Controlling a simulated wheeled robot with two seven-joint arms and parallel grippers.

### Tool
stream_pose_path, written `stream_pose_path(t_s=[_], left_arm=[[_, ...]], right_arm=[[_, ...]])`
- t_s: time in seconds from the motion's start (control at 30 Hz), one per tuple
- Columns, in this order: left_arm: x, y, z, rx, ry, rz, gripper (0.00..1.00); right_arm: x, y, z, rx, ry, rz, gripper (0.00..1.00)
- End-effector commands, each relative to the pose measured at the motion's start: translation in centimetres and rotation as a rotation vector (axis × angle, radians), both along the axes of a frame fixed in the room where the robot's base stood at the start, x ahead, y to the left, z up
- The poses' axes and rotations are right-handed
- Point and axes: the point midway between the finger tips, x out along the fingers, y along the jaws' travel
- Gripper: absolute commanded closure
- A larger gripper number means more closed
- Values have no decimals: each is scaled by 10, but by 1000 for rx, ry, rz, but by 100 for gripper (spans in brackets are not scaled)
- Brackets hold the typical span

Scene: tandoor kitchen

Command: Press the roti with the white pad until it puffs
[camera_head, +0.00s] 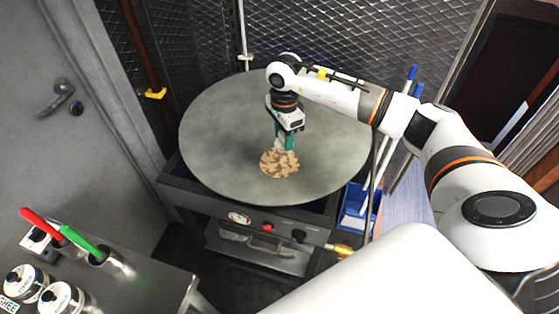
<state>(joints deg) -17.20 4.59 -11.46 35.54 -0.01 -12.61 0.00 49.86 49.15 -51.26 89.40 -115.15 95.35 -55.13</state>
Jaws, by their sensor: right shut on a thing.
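The roti (279,168) is round, pale and browned in patches, and lies on the round grey griddle (220,130) near its front middle. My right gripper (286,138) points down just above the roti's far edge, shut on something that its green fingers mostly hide. A small pale patch shows below the fingertips, which may be the white pad (281,148). It is at the roti's upper edge; I cannot tell whether it presses on the roti. The roti looks flat. My left gripper is not in view.
A blue bin (354,212) holding long rods stands at the griddle's right. Red and green handled tools (84,244) and lidded jars (62,299) stand on the counter at lower left. Mesh walls close in the back. The rest of the griddle is clear.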

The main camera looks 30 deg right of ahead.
Motion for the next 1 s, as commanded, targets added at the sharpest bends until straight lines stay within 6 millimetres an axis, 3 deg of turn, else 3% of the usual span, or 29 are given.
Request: stream_pose_path(t_s=[0.63,1.0], left_arm=[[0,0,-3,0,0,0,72],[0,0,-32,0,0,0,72]], right_arm=[[1,1,-3,0,0,0,76],[8,8,-32,1,-1,1,76]])
